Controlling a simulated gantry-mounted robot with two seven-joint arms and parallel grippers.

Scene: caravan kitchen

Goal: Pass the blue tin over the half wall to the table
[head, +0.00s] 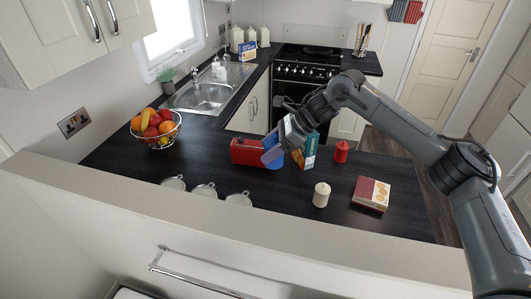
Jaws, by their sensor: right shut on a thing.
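The blue tin (272,160) is over the dark worktop, close to the red box-shaped object on its left. My right gripper (276,150) reaches in from the right and is shut on the tin; its fingers hide part of it. Whether the tin touches the worktop is hard to tell. The half wall (230,230) runs across the front of the worktop, between it and the near side. No table is clearly visible on the near side. My left gripper is not in view.
The red object (246,152) and a teal box (306,150) flank the tin. Glass lids (205,190), a cream candle (321,195), a red candle (341,152) and a book (371,193) lie nearer or to the right. A fruit basket (157,131) stands left. A rail (195,274) is on the wall's near face.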

